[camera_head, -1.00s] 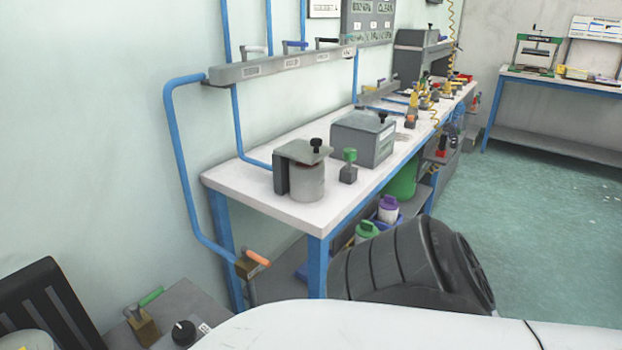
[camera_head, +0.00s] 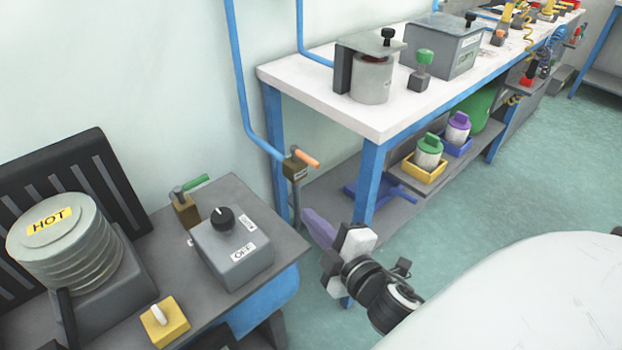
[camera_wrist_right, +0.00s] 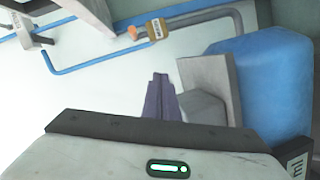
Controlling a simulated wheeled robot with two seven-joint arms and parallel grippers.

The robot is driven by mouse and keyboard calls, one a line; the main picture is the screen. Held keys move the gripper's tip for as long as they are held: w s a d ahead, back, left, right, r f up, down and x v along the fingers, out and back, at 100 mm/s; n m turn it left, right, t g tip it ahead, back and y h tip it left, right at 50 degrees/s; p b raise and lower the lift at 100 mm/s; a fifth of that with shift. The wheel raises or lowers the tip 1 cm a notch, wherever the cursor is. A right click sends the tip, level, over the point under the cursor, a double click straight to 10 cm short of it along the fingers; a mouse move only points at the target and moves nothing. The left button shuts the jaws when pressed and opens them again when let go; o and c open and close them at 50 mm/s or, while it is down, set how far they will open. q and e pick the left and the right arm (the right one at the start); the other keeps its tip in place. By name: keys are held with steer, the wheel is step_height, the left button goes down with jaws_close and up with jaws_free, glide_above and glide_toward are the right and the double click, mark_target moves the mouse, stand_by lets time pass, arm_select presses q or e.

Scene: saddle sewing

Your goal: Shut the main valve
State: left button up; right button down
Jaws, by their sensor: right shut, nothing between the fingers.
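A brass valve block (camera_head: 296,166) with an orange lever (camera_head: 307,158) sits at the lower end of a blue wall pipe, left of the white bench's front leg. I take it as the main valve; its small label is unreadable. The lever points right and slightly down, roughly in line with the pipe's last slanted stretch. The valve also shows at the top of the right wrist view (camera_wrist_right: 156,29). My right gripper (camera_head: 306,216), with purple fingers, is shut and empty, below the valve and apart from it. Its fingers (camera_wrist_right: 160,82) point towards the wall. My left gripper is out of view.
A grey control box (camera_head: 233,258) with a black knob and a green-levered valve (camera_head: 187,205) stand on the lower left table, beside a HOT-labelled pot (camera_head: 62,240). The white bench's blue leg (camera_head: 368,185) stands close behind my right gripper. Its lower shelf holds yellow and blue trays.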

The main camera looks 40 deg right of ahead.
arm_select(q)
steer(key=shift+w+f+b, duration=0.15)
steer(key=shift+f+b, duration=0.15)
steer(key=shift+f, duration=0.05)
arm_select(e)
steer(key=w+d+r+n+t, duration=0.1)
steer(key=w+d+r+n, duration=0.1)
steer(key=w+d, duration=0.5)
steer(key=shift+w+h, duration=0.3)
steer(key=shift+w, duration=1.8)
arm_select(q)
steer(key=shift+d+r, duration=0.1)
arm_select(e)
steer(key=shift+d+r, duration=0.1)
